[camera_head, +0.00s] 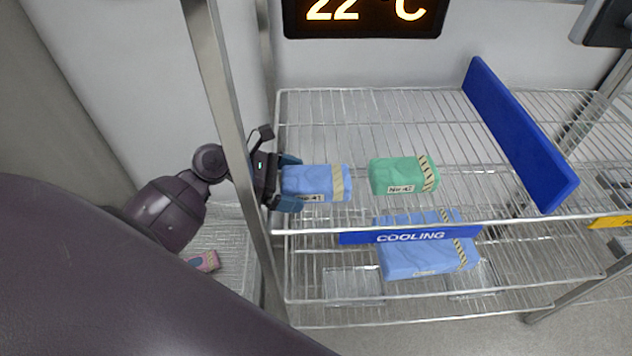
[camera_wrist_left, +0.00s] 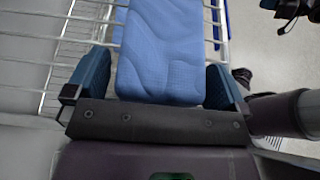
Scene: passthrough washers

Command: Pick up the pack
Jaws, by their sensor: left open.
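A blue pack (camera_head: 312,181) with a beige stripe and a label reading about "No-41" lies on the upper wire shelf, at its left end. My left gripper (camera_head: 289,184) is at the left end of this pack, its fingers on either side. In the left wrist view the blue pack (camera_wrist_left: 163,50) reaches in between the two open blue fingers (camera_wrist_left: 157,82), with a small gap on each side. A green pack (camera_head: 398,175) labelled about "No-42" lies to the right on the same shelf. My right gripper does not show clearly in the head view.
A larger blue pack (camera_head: 428,260) lies on the lower level, behind the blue "COOLING" strip (camera_head: 410,235). A tall blue divider (camera_head: 520,135) stands at the shelf's right. A metal post (camera_head: 228,110) rises close to my left arm. Shelf behind the packs is free.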

